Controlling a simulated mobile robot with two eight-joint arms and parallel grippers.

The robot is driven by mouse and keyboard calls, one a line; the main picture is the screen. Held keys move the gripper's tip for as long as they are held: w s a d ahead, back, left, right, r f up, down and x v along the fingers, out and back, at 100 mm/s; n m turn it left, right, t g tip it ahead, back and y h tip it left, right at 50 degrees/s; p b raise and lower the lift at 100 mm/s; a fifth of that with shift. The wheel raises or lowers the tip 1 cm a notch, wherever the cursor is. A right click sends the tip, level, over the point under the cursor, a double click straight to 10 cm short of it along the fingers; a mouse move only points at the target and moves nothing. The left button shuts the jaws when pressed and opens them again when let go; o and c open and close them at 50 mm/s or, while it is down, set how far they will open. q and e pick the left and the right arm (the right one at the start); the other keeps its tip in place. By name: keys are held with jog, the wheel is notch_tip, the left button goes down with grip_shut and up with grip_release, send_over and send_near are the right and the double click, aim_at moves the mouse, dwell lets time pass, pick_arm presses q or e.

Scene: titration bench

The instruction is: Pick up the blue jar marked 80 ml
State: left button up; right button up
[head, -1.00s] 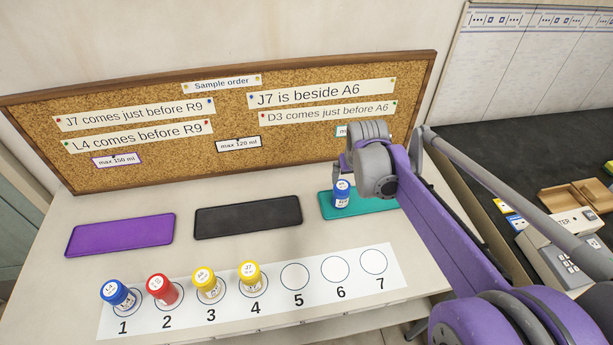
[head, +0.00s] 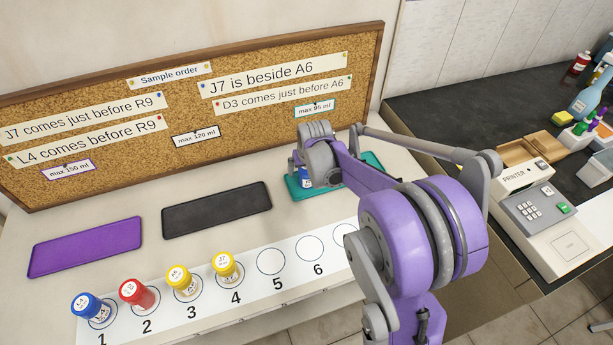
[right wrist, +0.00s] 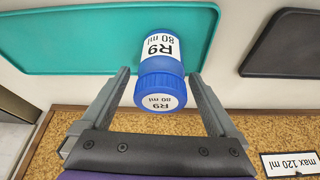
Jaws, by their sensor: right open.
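The blue jar marked R9, 80 ml (right wrist: 162,68) stands on the teal tray (right wrist: 70,40) in the right wrist view. In the head view the jar (head: 305,179) is mostly hidden behind my right gripper, on the teal tray (head: 372,160) at the back right. My right gripper (right wrist: 160,82) is open, with one finger on each side of the jar's lid and a gap visible on both sides. In the head view my right gripper (head: 303,172) is over the teal tray. My left gripper is not in view.
A blue jar (head: 88,308), a red jar (head: 137,294) and two yellow jars (head: 181,281) stand on the numbered strip (head: 265,289), places 1 to 4. A purple tray (head: 85,247) and black tray (head: 217,209) are empty. The cork board (head: 120,115) rises close behind.

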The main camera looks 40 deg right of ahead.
jog(key=c, duration=1.5)
